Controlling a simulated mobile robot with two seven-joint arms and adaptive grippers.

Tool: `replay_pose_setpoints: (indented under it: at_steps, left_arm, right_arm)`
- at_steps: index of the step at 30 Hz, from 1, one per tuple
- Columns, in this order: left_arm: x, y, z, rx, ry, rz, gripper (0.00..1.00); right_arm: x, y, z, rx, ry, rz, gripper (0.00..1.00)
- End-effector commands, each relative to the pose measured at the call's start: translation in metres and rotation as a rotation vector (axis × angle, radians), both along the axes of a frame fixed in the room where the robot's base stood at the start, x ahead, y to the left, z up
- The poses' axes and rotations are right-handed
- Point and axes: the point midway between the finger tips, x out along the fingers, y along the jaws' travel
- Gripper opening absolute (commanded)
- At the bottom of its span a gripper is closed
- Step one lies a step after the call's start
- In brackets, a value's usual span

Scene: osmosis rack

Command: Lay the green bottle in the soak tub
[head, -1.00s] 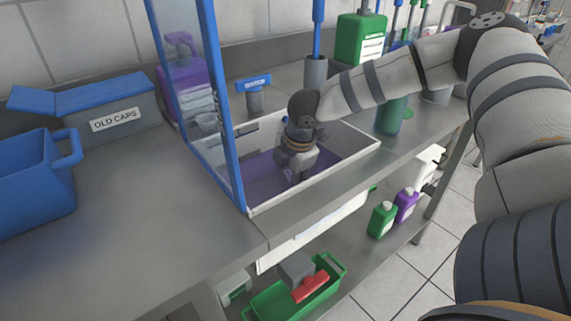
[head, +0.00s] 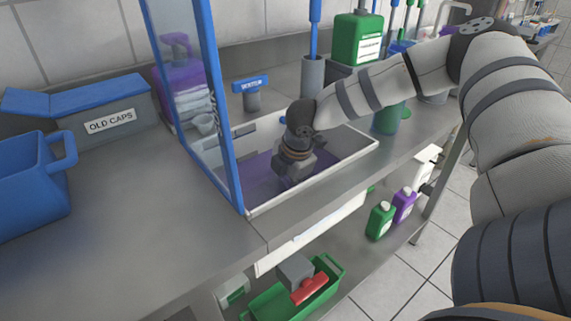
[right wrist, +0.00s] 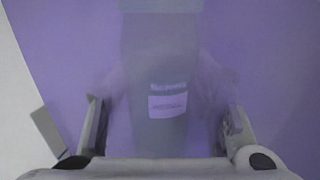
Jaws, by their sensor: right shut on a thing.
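The soak tub (head: 318,178) is a white open basin holding purple liquid, set into the bench in the head view. My right gripper (head: 288,183) reaches down into it, its tips at or under the liquid. In the right wrist view the right gripper (right wrist: 165,125) has a finger on each side of a bottle (right wrist: 155,62) with a pale label, and is shut on it. The bottle looks dull grey-green through the purple liquid; it appears to lie submerged, but its contact with the floor is unclear. The head view hides it. My left gripper is out of view.
A blue-framed clear panel (head: 222,110) stands at the tub's left. An OLD CAPS box (head: 110,122) and a blue bin (head: 35,190) are further left. A large green jug (head: 357,38) stands behind. Small green (head: 380,221) and purple (head: 404,205) bottles stand on the lower shelf.

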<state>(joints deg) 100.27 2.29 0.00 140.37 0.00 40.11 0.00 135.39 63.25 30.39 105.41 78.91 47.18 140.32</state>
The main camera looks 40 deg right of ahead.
Motion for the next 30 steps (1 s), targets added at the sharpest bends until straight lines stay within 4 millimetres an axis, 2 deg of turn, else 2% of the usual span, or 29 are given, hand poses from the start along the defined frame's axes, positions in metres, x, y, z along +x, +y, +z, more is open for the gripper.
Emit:
replay_pose_setpoints:
  at_steps: [10, 11, 13, 14, 20, 21, 25, 30]
  left_arm:
    - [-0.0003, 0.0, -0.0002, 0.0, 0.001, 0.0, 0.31]
    - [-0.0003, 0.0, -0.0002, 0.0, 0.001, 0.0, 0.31]
    - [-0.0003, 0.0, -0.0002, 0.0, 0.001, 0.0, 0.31]
    - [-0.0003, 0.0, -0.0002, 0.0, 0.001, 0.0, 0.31]
    - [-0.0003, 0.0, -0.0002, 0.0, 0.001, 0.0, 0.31]
    - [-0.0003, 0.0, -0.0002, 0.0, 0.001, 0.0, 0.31]
    - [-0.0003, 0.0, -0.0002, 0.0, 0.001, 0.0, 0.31]
    - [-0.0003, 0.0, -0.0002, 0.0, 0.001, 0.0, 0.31]
  right_arm:
    - [0.0, -0.0001, -0.0015, 0.0, 0.0, 0.0, 0.22]
    - [0.0, -0.0001, -0.0015, 0.0, 0.0, 0.0, 0.53]
    - [0.0, -0.0001, -0.0016, 0.0, 0.0, 0.0, 0.69]
    - [0.0, -0.0001, -0.0016, 0.0, 0.0, 0.0, 0.72]
    - [-0.0001, -0.0001, -0.0016, 0.0, 0.0, 0.0, 0.72]
    - [-0.0002, -0.0001, -0.0016, 0.0, 0.001, 0.0, 0.74]
    - [-0.0001, -0.0001, -0.0016, 0.0, 0.001, 0.0, 1.0]
    - [-0.0001, -0.0001, -0.0016, 0.0, 0.0, 0.0, 1.0]
